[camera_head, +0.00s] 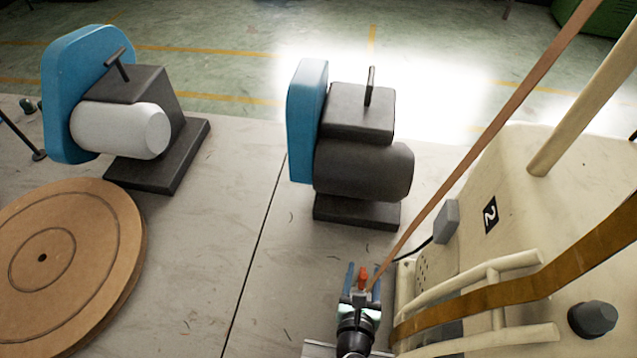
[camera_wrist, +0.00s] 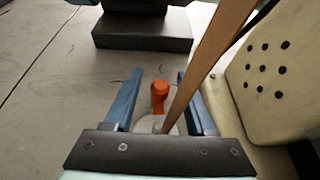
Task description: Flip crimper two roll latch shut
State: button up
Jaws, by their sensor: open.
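The cream machine marked "2" (camera_head: 515,215), which I take for crimper two, fills the right of the head view. Its cream side with dark holes shows at the right of the wrist view (camera_wrist: 270,85). A small red-orange knob (camera_wrist: 160,97), possibly the roll latch handle, stands on a pale round base (camera_wrist: 170,123). It also shows in the head view (camera_head: 362,280). My gripper (camera_wrist: 159,75) is open, its two blue fingers on either side of the knob with gaps. A brown strip (camera_wrist: 215,55) passes between knob and right finger, partly hiding the base.
A dark motor unit with a blue guard (camera_head: 365,170) stands ahead, and a pale one (camera_head: 122,130) at the upper left. A round brown disc (camera_head: 75,265) lies at the left. Cream rails (camera_head: 480,290) and a wide brown band (camera_head: 560,268) are close on the right. Bare worktop (camera_head: 200,270) lies left of my gripper.

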jog(key=shift+w+a+f+m+g+h+b, duration=0.1)
jog(key=shift+a+m+g+h+b, duration=0.2)
jog(key=shift+m+h+b, duration=0.6)
jog(key=shift+w+a+f+m+g+h+b, duration=0.1)
jog(key=shift+m+g+h+b, duration=0.5)
jog(key=shift+b, duration=0.5)
jog(key=shift+w+a+f+m+g+h+b, duration=0.1)
jog(key=shift+a+m+g+h+b, duration=0.1)
jog(key=shift+m+h+b, duration=0.65)
jog(key=v, duration=1.4)
jog(key=w+r+n+t, duration=0.3)
jog(key=w+r, duration=0.1)
jog(key=r, duration=0.5)
jog(key=w+a+r+n+t, duration=0.1)
jog(key=w+r+n+t, duration=0.3)
jog(key=r, duration=0.6)
jog(key=w+a+r+n+t, duration=0.1)
jog(key=w+r+n+t, duration=0.2)
jog(key=r, duration=0.7)
jog(key=shift+w+a+n+t+y, duration=0.3)
jog(key=shift+w+n+y, duration=0.15)
jog(key=shift+w, duration=0.1)
jog(key=shift+f, duration=0.1)
